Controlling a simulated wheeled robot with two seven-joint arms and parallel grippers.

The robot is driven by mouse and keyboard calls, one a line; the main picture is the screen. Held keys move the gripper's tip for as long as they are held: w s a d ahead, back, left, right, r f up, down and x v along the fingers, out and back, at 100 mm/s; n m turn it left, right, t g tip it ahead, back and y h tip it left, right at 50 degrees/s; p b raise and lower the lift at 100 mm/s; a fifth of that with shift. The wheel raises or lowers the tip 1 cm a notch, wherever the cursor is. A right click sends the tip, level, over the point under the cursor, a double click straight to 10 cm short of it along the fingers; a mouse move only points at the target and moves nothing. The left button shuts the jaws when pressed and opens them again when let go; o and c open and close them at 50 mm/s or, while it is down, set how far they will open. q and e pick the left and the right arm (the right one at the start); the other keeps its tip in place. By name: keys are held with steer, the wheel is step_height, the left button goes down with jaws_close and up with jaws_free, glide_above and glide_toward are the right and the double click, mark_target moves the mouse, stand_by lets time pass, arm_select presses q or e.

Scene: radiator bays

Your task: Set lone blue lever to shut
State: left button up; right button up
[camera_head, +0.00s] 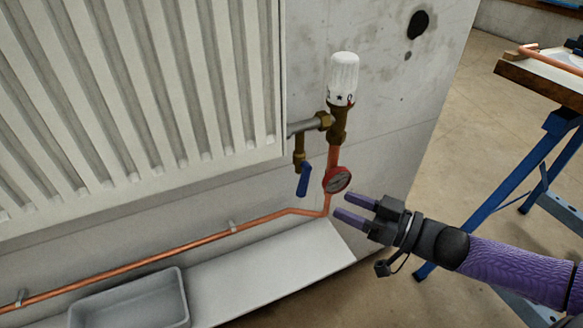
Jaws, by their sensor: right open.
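The blue lever (304,180) sits on a small brass valve (299,155) below the pipe fitting at the radiator's lower right corner. The lever hangs down, slightly tilted, roughly in line with its short vertical brass stem. My right gripper (343,207) comes in from the right, with its two purple fingers pointing left. It is open and empty, to the right of and a little below the lever, apart from it. My left gripper is not in view.
A white radiator (130,95) fills the left. A grey tray (135,302) rests on the ledge below. A blue-legged workbench (540,165) stands at right.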

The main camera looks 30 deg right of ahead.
mark_target(305, 190)
steer(key=b+x, duration=0.7)
steer(key=x, duration=0.2)
steer(key=shift+a+b, duration=0.2)
steer(key=shift+b, duration=0.1)
steer(key=shift+w+a, duration=0.1)
steer(key=shift+r, duration=0.15)
jaws_close()
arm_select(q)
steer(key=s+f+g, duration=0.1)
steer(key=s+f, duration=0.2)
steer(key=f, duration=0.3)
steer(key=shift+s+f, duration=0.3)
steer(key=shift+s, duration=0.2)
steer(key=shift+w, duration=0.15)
